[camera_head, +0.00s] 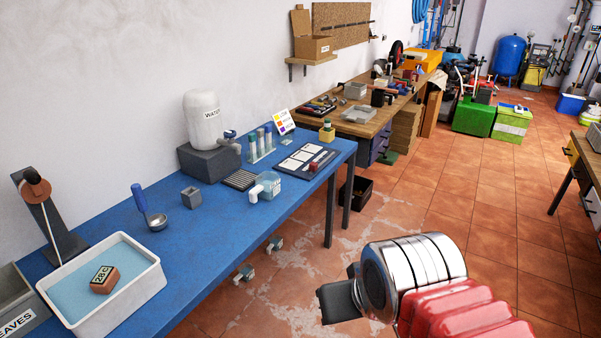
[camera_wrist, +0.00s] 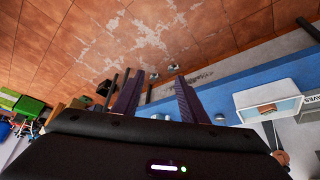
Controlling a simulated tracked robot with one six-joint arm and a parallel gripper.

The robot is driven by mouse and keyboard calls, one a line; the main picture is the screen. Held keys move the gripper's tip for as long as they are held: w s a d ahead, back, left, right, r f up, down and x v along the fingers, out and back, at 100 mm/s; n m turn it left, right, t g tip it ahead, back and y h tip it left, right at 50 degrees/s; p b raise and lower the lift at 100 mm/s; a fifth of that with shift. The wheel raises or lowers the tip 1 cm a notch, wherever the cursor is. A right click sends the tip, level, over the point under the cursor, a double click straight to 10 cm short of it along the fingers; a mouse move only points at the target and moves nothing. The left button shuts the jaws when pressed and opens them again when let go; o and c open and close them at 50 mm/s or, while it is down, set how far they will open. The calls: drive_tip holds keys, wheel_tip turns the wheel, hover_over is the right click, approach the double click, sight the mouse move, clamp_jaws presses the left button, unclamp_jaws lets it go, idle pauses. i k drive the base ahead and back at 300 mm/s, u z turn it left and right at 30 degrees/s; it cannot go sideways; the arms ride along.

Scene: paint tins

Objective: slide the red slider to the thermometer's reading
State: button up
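A brown thermometer block (camera_head: 104,279) with a pale display floats in the water of a white tub (camera_head: 150,290) at the front left. Its display seems to read 28 C, in small type. The red slider (camera_head: 313,167) sits on a dark board with white panels (camera_head: 297,158) near the far end of the blue bench. My gripper (camera_head: 338,301) hangs over the floor to the right of the bench, away from both. In the wrist view my gripper (camera_wrist: 159,78) has its two dark fingers apart with nothing between them. The tub (camera_wrist: 290,107) also shows there.
The blue bench (camera_head: 222,223) also carries a white water tank (camera_head: 204,118), a rack of tubes (camera_head: 261,146), a ladle (camera_head: 155,219), a small grey cup (camera_head: 191,197) and a clear jug (camera_head: 265,187). The tiled floor around my gripper is open.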

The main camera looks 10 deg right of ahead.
sight(313, 165)
drive_tip(key=u, duration=0.4)
drive_tip(key=k, duration=0.9)
drive_tip(key=i, duration=0.5)
drive_tip(key=z, duration=0.8)
drive_tip(key=i, duration=1.55)
drive_tip(key=u, duration=0.75)
drive_tip(key=i, duration=0.85)
drive_tip(key=u, duration=0.5)
